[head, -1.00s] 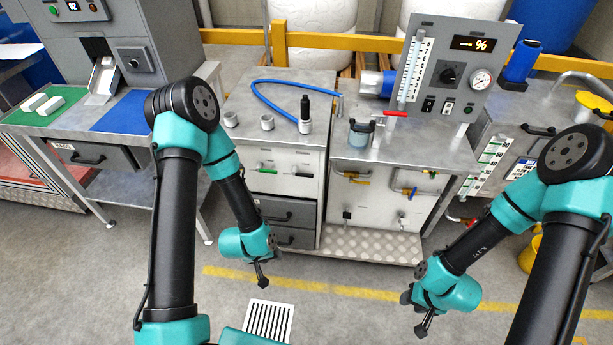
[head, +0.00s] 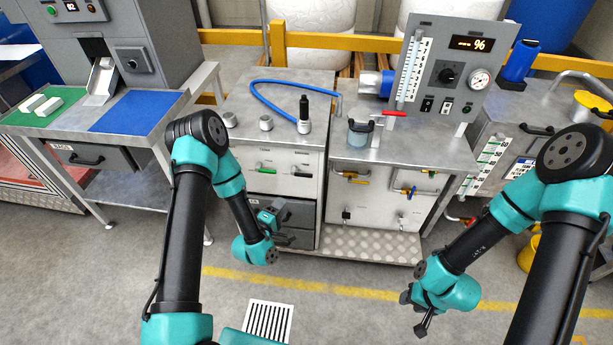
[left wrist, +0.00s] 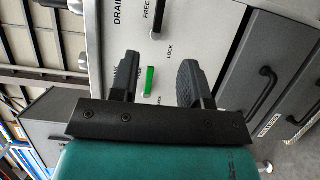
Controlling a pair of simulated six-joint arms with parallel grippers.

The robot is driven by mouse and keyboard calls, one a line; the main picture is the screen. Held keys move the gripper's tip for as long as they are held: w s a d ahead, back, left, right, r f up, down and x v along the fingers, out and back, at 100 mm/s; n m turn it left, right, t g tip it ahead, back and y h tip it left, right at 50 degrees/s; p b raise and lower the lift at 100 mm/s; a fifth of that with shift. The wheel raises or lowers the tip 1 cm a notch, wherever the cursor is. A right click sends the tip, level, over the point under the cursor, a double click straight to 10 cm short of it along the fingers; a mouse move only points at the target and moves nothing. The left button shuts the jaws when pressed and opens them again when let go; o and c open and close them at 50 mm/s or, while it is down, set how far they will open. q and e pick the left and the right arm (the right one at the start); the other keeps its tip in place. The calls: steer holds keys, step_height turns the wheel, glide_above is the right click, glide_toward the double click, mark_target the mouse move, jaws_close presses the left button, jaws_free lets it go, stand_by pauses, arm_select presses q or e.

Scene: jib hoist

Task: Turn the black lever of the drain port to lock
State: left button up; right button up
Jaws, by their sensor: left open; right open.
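The black lever (head: 302,174) of the drain port is on the upper right of the left cabinet's front panel, lying level. In the left wrist view the black lever (left wrist: 158,18) is at the top edge, partly cut off, lying alongside the word FREE; the word LOCK is near its pivot end. My left gripper (head: 268,214) is in front of the cabinet's drawers, below the lever and apart from it. In the left wrist view its two fingers (left wrist: 160,64) are spread with nothing between them. My right gripper (head: 421,318) is open and empty, low over the floor at the right.
A green lever (left wrist: 149,82) sits beside the black one; in the head view it is to the left (head: 265,169). Drawers with bar handles (head: 270,183) are below. Floor in front is clear.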

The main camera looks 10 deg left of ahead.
mark_target(306, 176)
arm_select(q)
steer(key=x, duration=1.7)
steer(key=shift+w+d, duration=0.15)
steer(key=shift+w, duration=0.05)
jaws_close()
